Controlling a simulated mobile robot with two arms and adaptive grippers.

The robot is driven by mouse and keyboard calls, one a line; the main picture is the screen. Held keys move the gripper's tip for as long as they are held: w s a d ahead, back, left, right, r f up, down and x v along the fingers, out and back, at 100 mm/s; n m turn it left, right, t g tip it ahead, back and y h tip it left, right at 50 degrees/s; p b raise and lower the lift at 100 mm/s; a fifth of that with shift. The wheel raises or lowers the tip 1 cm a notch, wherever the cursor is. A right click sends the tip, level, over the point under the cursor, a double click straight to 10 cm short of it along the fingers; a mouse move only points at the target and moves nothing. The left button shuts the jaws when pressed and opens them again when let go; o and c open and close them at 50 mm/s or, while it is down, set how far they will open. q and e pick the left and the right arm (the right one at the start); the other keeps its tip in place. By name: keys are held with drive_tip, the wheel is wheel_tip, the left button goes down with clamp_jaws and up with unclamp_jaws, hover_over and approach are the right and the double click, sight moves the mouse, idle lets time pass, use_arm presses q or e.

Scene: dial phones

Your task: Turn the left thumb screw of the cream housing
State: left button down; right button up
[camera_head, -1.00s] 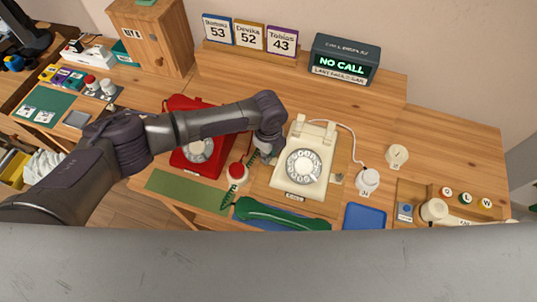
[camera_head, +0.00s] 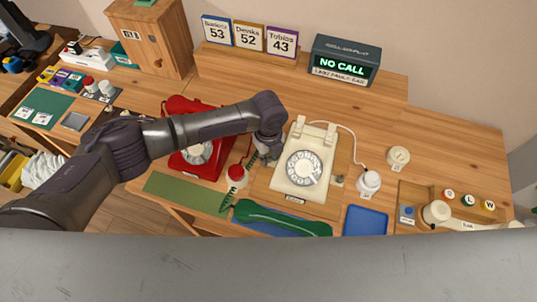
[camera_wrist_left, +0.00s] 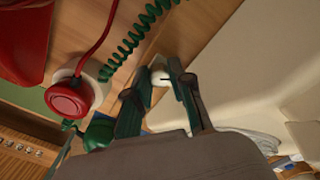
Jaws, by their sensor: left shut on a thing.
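The cream housing (camera_head: 291,184), a dial phone body with a grey dial (camera_head: 304,168), sits on a wooden board. Its right thumb screw (camera_head: 337,179) shows as a small grey knob on the right side. My left gripper (camera_head: 268,158) is low at the housing's left side. In the left wrist view, my left gripper (camera_wrist_left: 161,80) is shut on a small pale knob (camera_wrist_left: 160,77), seemingly the left thumb screw, beside the cream housing (camera_wrist_left: 245,85). In the head view, the gripper hides this screw. My right gripper is not in view.
The red phone (camera_head: 190,165) stands left of my gripper. A red-topped plug (camera_head: 237,175) and a green coiled cord (camera_head: 228,201) lie close by. A green handset (camera_head: 282,219) lies in front of the housing. A blue mat (camera_head: 366,219) is at front right.

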use_arm(q)
drive_tip(key=c, duration=1)
unclamp_jaws()
